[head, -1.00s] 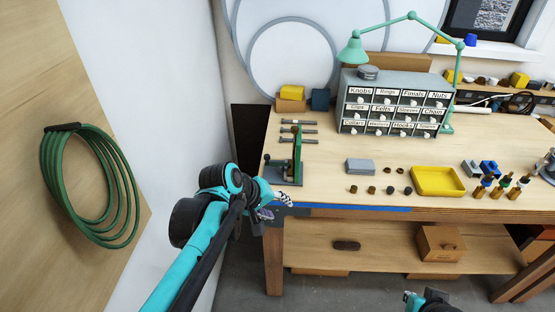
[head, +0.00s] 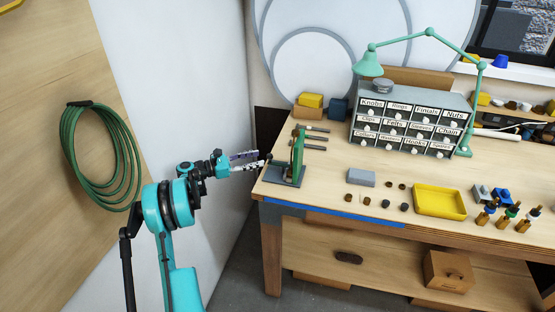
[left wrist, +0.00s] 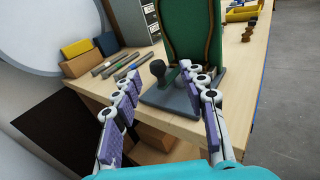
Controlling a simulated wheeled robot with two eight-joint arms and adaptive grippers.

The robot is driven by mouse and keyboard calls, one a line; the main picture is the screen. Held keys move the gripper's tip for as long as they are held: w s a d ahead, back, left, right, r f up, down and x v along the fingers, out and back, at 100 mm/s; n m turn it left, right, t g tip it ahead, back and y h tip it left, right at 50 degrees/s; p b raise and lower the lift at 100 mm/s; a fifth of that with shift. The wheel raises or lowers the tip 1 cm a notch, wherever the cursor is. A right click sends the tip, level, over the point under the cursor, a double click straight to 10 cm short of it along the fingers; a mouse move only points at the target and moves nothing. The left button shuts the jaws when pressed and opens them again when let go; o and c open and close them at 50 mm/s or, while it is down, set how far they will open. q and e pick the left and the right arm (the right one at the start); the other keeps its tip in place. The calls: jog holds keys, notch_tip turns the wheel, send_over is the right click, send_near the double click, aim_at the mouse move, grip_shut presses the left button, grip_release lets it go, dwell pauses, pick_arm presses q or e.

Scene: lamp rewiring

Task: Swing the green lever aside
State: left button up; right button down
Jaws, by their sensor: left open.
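A green upright piece (head: 298,152), which I take for the green lever, stands on a grey base (head: 287,180) at the table's left edge. A dark round knob (head: 269,157) is on its left side. In the left wrist view the green piece (left wrist: 193,33) stands beyond the fingers, and the dark knob (left wrist: 157,68) shows between the fingertips. My left gripper (head: 258,160) is open, left of the base, its fingers pointing right at the knob. Whether a finger touches the knob, I cannot tell. My right gripper is out of view.
Several grey rods (head: 314,138) lie behind the base. A drawer cabinet (head: 412,120) stands farther back, under a green lamp (head: 368,65). A grey block (head: 361,178) and yellow tray (head: 440,202) lie to the right. A hose coil (head: 100,160) hangs on the left wall.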

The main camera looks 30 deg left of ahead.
aim_at(270, 154)
pick_arm(q)
jog(key=shift+n, duration=0.3)
jog(key=x, duration=0.1)
jog(key=b+x, duration=0.1)
jog(key=x, duration=0.3)
jog(key=shift+w+f, duration=0.25)
jog(key=shift+f, duration=0.15)
jog(key=shift+w+d+r+b, duration=0.1)
jog(key=shift+w+d+b, duration=0.25)
jog(key=shift+w, duration=0.2)
grip_shut()
